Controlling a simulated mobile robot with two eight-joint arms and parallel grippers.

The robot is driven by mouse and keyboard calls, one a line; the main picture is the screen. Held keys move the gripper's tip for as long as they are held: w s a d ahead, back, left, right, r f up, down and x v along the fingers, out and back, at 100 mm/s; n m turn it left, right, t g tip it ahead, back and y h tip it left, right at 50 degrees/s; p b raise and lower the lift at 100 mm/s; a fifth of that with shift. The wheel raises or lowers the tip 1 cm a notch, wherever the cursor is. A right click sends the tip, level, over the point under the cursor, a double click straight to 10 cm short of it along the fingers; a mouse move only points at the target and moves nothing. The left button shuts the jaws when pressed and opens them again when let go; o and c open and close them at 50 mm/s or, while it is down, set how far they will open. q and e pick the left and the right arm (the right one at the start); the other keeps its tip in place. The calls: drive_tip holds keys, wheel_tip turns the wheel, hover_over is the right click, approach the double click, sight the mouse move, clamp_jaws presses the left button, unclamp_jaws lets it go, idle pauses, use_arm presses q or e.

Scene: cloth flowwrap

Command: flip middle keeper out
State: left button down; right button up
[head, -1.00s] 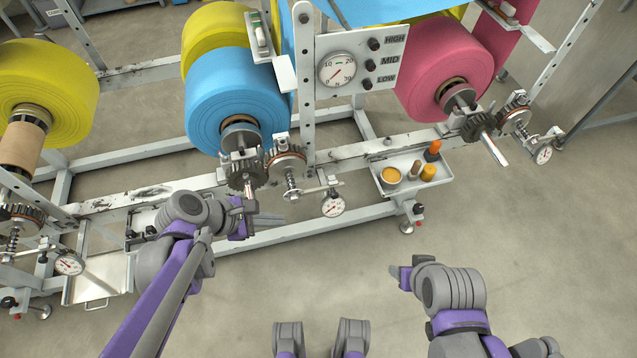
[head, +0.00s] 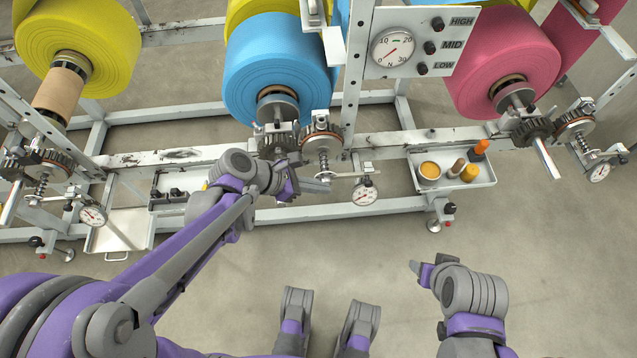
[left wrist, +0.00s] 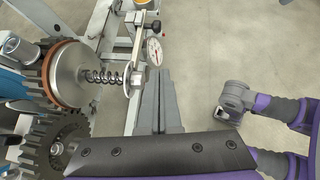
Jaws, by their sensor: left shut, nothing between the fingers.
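The middle station carries the blue roll (head: 277,72), its shaft end in a metal bracket (head: 281,129) with a dark gear (head: 277,146). The keeper appears to be part of this bracket, but it is too small to make out whether it is in or out. My left gripper (head: 318,184) is shut and empty in front of the rail, just below the gear and brake disc (head: 322,139). In the left wrist view, its closed fingers (left wrist: 160,95) lie right of the spring and disc, apart from the gear (left wrist: 50,143). My right gripper (head: 417,268) hangs over bare floor; its jaw state is unclear.
A dial gauge (head: 365,192) on an arm sits just right of my left gripper. A tray (head: 482,178) with cups and an orange-topped item is further right. A control panel (head: 420,45) stands above.

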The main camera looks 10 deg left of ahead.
use_arm(q)
drive_tip(key=w+d+f+b, duration=0.1)
drive_tip(key=w+d+f, duration=0.2)
drive_tip(key=d, duration=0.4)
drive_tip(key=shift+w+d+f, duration=0.2)
drive_tip(key=shift+w+d, duration=0.1)
drive_tip(key=shift+w, duration=0.2)
use_arm(e)
wheel_tip(320, 180, down, 2)
drive_tip(key=shift+w+f, duration=0.1)
drive_tip(key=shift+f, duration=0.05)
use_arm(q)
drive_tip(key=w+d, duration=0.2)
drive_tip(key=d, duration=0.3)
drive_tip(key=shift+d+b, duration=0.35)
use_arm(e)
drive_tip(key=shift+a+f, duration=0.1)
drive_tip(key=shift+f, duration=0.05)
use_arm(q)
drive_tip(key=shift+s, duration=0.1)
